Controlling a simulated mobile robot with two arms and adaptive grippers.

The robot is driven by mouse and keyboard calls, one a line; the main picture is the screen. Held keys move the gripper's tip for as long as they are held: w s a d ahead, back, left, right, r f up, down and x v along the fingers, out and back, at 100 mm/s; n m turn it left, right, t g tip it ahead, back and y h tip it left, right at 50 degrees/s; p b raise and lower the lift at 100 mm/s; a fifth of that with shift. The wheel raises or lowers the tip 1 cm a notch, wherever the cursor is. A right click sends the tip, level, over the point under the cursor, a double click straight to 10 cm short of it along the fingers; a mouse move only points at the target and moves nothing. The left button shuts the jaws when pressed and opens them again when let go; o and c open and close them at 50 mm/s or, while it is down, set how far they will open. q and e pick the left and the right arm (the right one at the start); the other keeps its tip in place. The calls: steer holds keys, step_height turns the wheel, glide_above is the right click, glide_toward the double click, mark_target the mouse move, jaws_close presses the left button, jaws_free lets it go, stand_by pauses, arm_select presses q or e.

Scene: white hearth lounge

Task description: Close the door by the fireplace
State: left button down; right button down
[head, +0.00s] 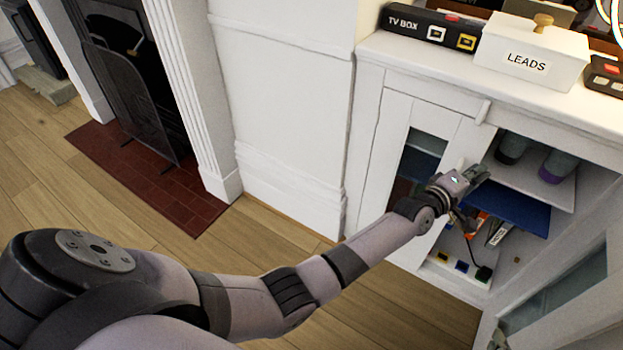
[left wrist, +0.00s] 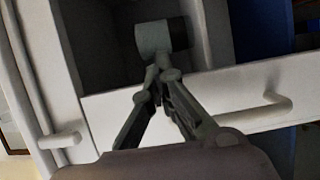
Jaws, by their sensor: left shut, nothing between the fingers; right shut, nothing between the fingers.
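The white cabinet (head: 365,150) stands right of the fireplace (head: 130,90). Its left door (head: 398,115), nearest the fireplace, is white with a glass pane and looks near its frame; I cannot tell whether a small gap is left. The right door (head: 570,318) stands wide open, showing the shelves. My left gripper (head: 478,176) is shut and empty at the left door's free edge, by the opening. In the left wrist view its fingers (left wrist: 161,72) meet in front of a white stile with a bar handle (left wrist: 270,110).
A TV box (head: 425,25) and a white LEADS box (head: 530,52) stand on the cabinet top. Inside are a blue shelf (head: 520,208), cups (head: 558,167) and small items. Wooden floor (head: 110,220) is clear left of my arm.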

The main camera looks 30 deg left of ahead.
arm_select(q)
steer(key=shift+w+a+r, duration=0.1)
steer(key=shift+r, duration=0.25)
